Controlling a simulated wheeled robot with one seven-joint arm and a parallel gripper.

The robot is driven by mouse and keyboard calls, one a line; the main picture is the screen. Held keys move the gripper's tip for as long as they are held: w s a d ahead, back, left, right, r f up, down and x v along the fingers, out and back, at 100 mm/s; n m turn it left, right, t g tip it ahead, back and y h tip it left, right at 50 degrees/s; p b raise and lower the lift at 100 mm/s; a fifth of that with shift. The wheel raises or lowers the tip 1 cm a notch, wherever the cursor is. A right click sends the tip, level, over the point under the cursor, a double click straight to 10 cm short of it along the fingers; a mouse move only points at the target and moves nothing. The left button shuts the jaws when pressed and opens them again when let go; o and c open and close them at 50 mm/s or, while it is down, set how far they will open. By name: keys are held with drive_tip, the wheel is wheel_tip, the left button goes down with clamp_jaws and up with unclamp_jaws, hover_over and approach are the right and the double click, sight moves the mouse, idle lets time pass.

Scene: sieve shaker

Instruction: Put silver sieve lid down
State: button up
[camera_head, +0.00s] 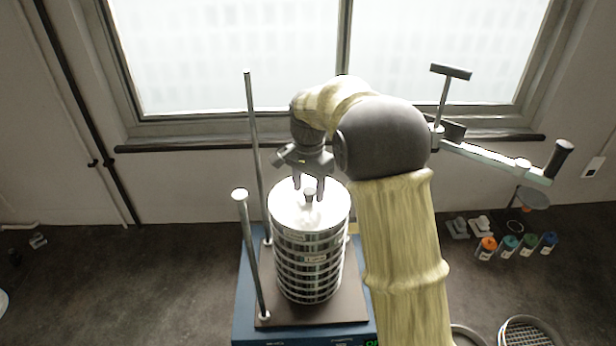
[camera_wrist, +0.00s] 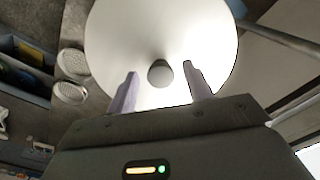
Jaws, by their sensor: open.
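The silver sieve lid (camera_head: 288,208) lies on top of the sieve stack (camera_head: 308,262), which stands upright on the shaker's plate. Its dark knob (camera_head: 309,195) points up. In the wrist view the lid (camera_wrist: 210,35) is a bright disc with the knob (camera_wrist: 160,73) near its middle. My gripper (camera_head: 309,200) is right above the lid. Its fingers (camera_wrist: 158,85) are open, one on each side of the knob, with gaps on both sides. In the head view the lid looks level and seated on the stack, though the far rim is partly hidden by my gripper.
The blue shaker base (camera_head: 245,300) has two upright rods (camera_head: 252,150) left of the stack. A clamp bar with handles (camera_head: 490,155) extends to the right behind my arm. Several colored-cap bottles (camera_head: 510,245) and a loose sieve (camera_head: 527,333) are at the right. The bench at left is mostly clear.

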sight(311, 192)
drive_tip(key=shift+w+r, duration=0.1)
drive_tip(key=shift+r, duration=0.2)
wheel_tip(311, 192, up, 12)
drive_tip(key=b, duration=0.2)
drive_tip(key=shift+f, duration=0.25)
drive_tip(key=shift+f, duration=0.1)
drive_tip(key=s+d+f+n+t, duration=0.1)
drive_tip(key=s+d+f+n, duration=0.3)
drive_tip(key=s+f, duration=0.6)
drive_tip(key=s+d+f+n+t, duration=0.1)
drive_tip(key=s+d+f+n, duration=0.3)
drive_tip(key=s, duration=0.9)
drive_tip(key=d+f, duration=0.3)
drive_tip(key=f, duration=0.2)
drive_tip(key=shift+d+f+t, duration=0.3)
drive_tip(key=shift+d+f, duration=0.05)
drive_tip(key=shift+s, duration=0.1)
